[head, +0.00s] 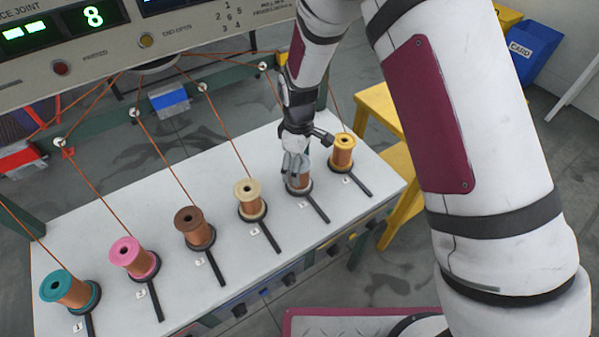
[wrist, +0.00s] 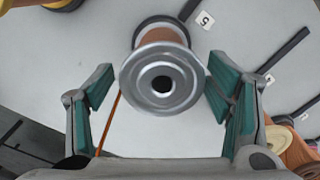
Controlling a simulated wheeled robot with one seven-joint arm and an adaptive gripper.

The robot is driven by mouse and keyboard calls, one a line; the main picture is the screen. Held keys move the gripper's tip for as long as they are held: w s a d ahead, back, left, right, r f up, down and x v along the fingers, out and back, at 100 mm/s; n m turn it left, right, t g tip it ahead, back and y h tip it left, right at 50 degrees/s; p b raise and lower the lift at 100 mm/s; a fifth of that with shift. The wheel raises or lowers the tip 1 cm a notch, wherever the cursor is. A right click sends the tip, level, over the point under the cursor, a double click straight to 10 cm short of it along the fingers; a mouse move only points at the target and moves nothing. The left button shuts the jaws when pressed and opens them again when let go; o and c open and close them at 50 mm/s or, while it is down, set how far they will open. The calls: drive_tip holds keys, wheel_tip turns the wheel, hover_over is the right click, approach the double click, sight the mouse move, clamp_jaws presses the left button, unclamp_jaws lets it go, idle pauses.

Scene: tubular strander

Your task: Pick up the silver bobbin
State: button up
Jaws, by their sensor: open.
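The silver bobbin (wrist: 161,80) has a round silver flange with a dark centre hole and copper-coloured winding behind it. In the wrist view it stands between the two open fingers of my gripper (wrist: 160,95), with a gap on both sides. In the head view my gripper (head: 297,165) is pointed down over the silver bobbin (head: 299,185), hiding most of it. The bobbin sits on a dark holder on the white table, between the cream and yellow bobbins.
On the white table (head: 330,225) stand the yellow bobbin (head: 342,152) to the right, and cream (head: 250,198), brown (head: 194,228), pink (head: 133,257) and teal (head: 70,290) bobbins to the left. Copper strands run up to the machine panel (head: 190,35). A yellow stool (head: 385,105) stands behind.

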drive_tip(key=shift+s+d+f+p, duration=0.1)
drive_tip(key=shift+f+p, duration=0.2)
drive_tip(key=shift+f, duration=0.95)
drive_tip(key=shift+s+f+p, duration=0.1)
drive_tip(key=shift+f+p, duration=0.15)
drive_tip(key=shift+f, duration=1)
drive_tip(key=shift+w, duration=0.1)
drive_tip(key=c, duration=1.7)
